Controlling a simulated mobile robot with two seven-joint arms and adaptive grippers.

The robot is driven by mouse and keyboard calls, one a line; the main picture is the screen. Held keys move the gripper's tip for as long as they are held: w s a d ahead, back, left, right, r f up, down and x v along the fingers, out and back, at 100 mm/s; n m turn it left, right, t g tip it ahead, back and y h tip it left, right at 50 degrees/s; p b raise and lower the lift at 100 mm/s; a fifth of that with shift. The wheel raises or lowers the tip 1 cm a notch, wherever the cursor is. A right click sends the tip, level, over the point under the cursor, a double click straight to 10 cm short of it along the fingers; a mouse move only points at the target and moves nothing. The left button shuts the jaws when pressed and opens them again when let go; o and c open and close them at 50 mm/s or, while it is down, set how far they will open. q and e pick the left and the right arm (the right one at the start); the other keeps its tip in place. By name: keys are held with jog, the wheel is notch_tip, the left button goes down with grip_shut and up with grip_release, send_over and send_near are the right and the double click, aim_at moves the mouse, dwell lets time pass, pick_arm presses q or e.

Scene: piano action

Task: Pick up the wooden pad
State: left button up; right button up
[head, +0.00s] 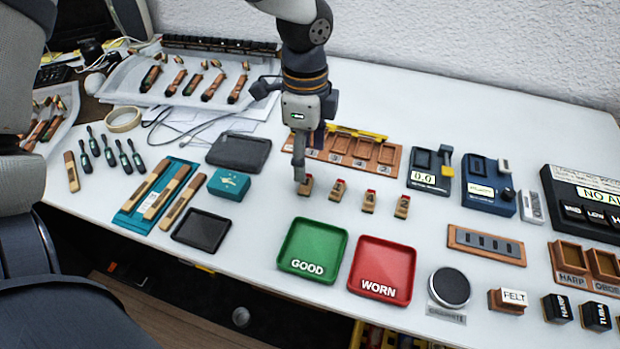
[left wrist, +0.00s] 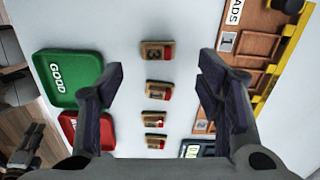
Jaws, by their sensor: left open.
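Several small wooden pads with red tops stand in a row on the white table. The leftmost pad (head: 306,185) is right by the fingertips of my left gripper (head: 300,168) in the head view; the others (head: 337,190) run off to the right. In the left wrist view the fingers of my left gripper (left wrist: 160,80) are spread wide, with the row between and beyond them. The top pad (left wrist: 156,51) and the second pad (left wrist: 157,89) lie in the gap, touched by neither finger.
A green GOOD tray (head: 313,249) and a red WORN tray (head: 382,269) stand in front of the row. A wooden slotted rack (head: 390,160) with a yellow bar lies behind it. A teal box (head: 229,184) is to the left. Bare table surrounds the pads.

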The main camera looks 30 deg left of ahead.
aim_at(306, 184)
pick_arm(q)
jog(key=f, duration=0.5)
jog(key=shift+s+f, duration=0.2)
jog(key=shift+f, duration=0.1)
jog(key=c, duration=1.1)
